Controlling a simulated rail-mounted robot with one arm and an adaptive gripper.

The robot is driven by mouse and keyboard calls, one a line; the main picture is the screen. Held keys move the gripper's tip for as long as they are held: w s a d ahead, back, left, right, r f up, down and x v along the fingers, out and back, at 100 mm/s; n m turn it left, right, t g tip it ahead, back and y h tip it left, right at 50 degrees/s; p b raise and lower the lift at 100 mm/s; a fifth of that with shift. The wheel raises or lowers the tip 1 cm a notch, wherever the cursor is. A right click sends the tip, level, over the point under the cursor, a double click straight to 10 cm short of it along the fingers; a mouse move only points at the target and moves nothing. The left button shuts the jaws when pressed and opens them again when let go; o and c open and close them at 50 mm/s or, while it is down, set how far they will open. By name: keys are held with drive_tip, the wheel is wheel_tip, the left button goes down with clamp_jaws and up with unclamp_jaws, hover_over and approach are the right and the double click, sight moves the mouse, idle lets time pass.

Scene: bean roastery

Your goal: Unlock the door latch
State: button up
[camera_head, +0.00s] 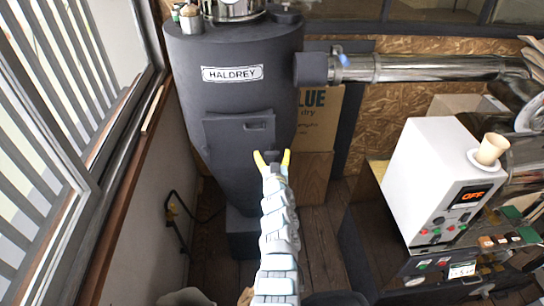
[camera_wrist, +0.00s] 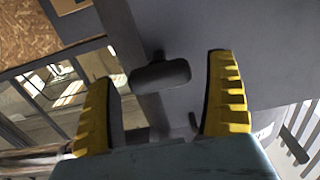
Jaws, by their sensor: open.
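The dark grey machine (camera_head: 222,110) labelled HALDREY has a small door panel (camera_head: 235,137) on its front. A dark latch knob (camera_wrist: 160,77) stands out from the grey surface in the wrist view. In the head view the latch (camera_head: 272,157) is a small dark shape at the door's right side, partly hidden by my gripper. My gripper (camera_head: 272,160) has yellow fingers spread wide. In the wrist view my gripper (camera_wrist: 163,85) has one finger on each side of the knob, with visible gaps. I cannot tell the exact depth between the fingertips and the knob.
A shiny horizontal pipe (camera_head: 420,68) runs right from the machine. A white control box (camera_head: 440,185) with a paper cup (camera_head: 491,149) on top stands at right. A cardboard box (camera_head: 318,115) is behind the machine. A slatted window (camera_head: 60,120) lines the left.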

drive_tip(key=shift+w, duration=0.2)
drive_tip(key=c, duration=1.2)
